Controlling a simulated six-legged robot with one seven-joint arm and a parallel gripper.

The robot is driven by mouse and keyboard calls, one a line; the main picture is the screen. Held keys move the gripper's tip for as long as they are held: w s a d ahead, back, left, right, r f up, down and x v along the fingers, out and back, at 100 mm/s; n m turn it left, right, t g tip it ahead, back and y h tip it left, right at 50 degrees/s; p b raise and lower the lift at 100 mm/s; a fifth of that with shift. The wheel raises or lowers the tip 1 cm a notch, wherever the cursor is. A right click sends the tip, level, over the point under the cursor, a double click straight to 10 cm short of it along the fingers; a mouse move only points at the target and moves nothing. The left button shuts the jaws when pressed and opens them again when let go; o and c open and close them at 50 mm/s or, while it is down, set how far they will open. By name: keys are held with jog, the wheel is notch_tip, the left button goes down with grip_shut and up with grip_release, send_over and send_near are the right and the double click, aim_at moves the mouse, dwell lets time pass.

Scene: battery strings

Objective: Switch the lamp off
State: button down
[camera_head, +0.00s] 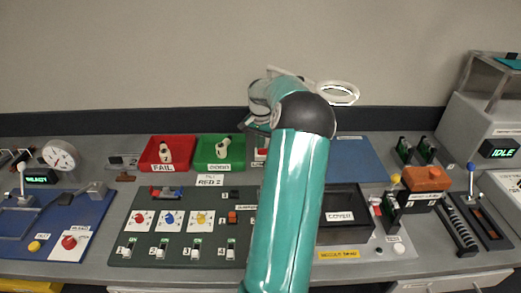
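A white ring-shaped lamp head (338,93) shows above the back of the bench, just right of my arm's elbow. A pale bar left of it may be its support, partly behind my arm. Whether the lamp is lit I cannot tell for sure; its ring looks bright white. Its switch cannot be made out. My teal arm rises from the bottom centre and bends away at a dark joint, covering the middle of the bench. My gripper is hidden behind the arm, so its fingers do not show.
A red FAIL bin (153,166) and a green GOOD bin (208,163) stand at the back, left of my arm. A dark green panel (130,215) lies before them. A blue mat (372,160), a black COVER box (358,203) and an IDLE machine (480,120) are to the right.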

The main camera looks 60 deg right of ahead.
jog(key=shift+f, duration=0.45)
jog(key=shift+r, duration=0.1)
jog(key=shift+r, duration=3.4)
